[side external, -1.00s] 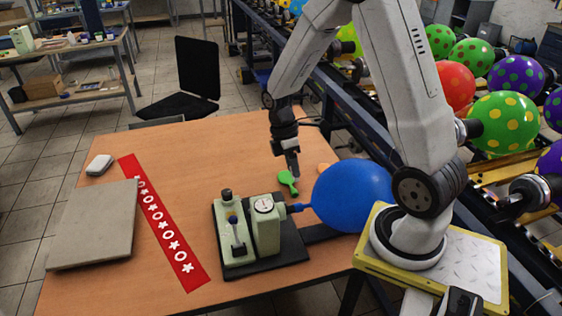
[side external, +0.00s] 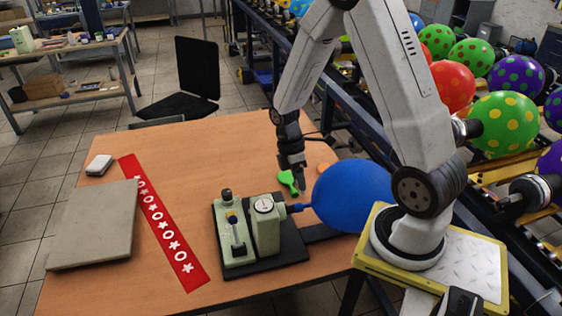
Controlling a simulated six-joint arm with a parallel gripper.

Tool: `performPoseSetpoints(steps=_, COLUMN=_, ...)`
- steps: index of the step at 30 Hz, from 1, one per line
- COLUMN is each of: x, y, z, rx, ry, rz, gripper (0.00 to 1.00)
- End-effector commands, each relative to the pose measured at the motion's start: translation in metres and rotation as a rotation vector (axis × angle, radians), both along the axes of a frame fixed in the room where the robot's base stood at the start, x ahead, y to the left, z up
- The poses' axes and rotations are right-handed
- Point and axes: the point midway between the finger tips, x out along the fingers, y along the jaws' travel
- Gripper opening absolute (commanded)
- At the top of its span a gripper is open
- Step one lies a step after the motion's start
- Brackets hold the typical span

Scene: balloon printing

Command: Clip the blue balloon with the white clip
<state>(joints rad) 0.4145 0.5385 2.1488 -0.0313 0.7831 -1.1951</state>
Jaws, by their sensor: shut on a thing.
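The blue balloon (side external: 352,196) is inflated and lies on its side at the right of the table, its neck (side external: 303,209) on the nozzle of the pale green inflating device (side external: 264,230). My gripper (side external: 300,187) points down just above and behind the neck, apart from it as far as I can tell. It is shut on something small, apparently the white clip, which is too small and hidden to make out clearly.
A red patterned strip (side external: 163,222), a grey slab (side external: 93,224) and a small white box (side external: 99,165) lie at left. The table's middle (side external: 215,160) is clear.

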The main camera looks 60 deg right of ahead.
Motion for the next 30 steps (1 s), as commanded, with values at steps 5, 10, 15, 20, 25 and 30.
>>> performPoseSetpoints(steps=5, x=-0.003, y=0.001, z=-0.007, rx=0.001, ry=0.002, rz=0.000, gripper=0.05)
performPoseSetpoints(steps=10, x=-0.006, y=0.001, z=-0.014, rx=0.001, ry=0.001, rz=0.000, gripper=0.05)
performPoseSetpoints(steps=15, x=-0.008, y=0.002, z=-0.021, rx=0.001, ry=0.001, rz=0.000, gripper=0.05)
performPoseSetpoints(steps=20, x=-0.010, y=0.002, z=-0.026, rx=0.001, ry=0.000, rz=0.000, gripper=0.05)
performPoseSetpoints(steps=25, x=-0.009, y=0.002, z=-0.025, rx=0.001, ry=-0.001, rz=0.000, gripper=0.05)
performPoseSetpoints(steps=30, x=-0.009, y=0.002, z=-0.025, rx=0.001, ry=-0.001, rz=0.000, gripper=0.05)
